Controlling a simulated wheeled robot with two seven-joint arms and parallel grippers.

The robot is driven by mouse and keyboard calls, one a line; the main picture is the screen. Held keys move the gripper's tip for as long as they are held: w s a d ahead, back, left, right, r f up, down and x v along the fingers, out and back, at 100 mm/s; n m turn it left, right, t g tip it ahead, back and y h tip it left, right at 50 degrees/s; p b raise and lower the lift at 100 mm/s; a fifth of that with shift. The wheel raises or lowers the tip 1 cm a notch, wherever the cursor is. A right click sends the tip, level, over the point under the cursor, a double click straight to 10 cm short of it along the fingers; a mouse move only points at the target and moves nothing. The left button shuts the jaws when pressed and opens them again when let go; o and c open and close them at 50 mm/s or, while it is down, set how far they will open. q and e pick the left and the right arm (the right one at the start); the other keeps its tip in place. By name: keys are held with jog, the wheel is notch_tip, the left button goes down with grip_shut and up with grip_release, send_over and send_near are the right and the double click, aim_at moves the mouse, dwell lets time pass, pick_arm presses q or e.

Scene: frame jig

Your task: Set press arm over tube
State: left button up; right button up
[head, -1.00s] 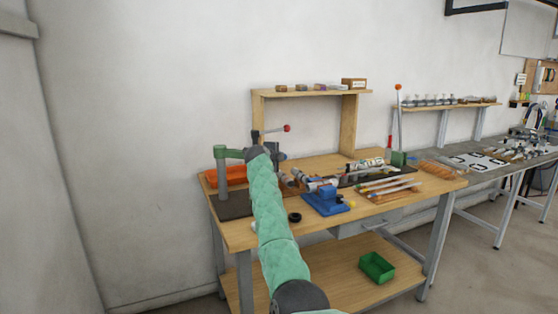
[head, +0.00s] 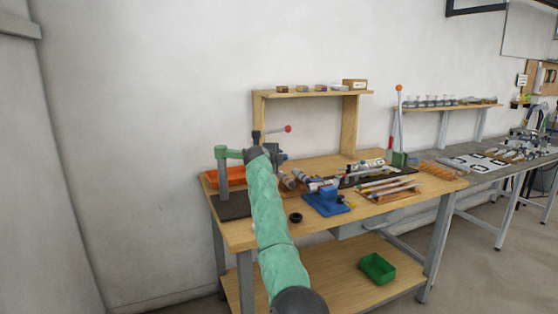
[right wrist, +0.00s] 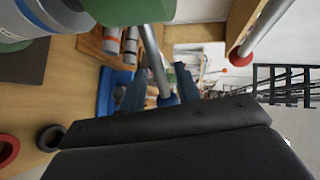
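The press (head: 221,182) stands at the left end of the workbench, a grey post with a green press arm (head: 233,153) reaching right behind my gripper. In the right wrist view the green part of the press arm (right wrist: 130,10) is at the top, with a grey handle rod (right wrist: 153,55) coming down from it. My right gripper (right wrist: 160,85) has its fingers close on both sides of this rod, around its blue end. A pale cylinder with a blue band (right wrist: 30,18) is at the top left; I cannot tell whether it is the tube. My left gripper is out of view.
A blue vise (head: 326,202), a black ring (head: 295,217) and several cylinders (head: 286,180) lie right of my arm. A red ring (right wrist: 8,150) shows in the wrist view. An orange tray (head: 228,175) is behind the press. A wooden shelf (head: 310,93) stands at the back.

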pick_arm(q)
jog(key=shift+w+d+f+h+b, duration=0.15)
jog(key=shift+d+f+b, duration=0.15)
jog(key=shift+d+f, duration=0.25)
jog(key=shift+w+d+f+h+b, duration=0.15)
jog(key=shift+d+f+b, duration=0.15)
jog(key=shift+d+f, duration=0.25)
pick_arm(e)
jog(key=v, duration=0.6)
jog(key=shift+s, duration=0.3)
jog(key=shift+a+r, duration=0.1)
jog(key=shift+a, duration=0.05)
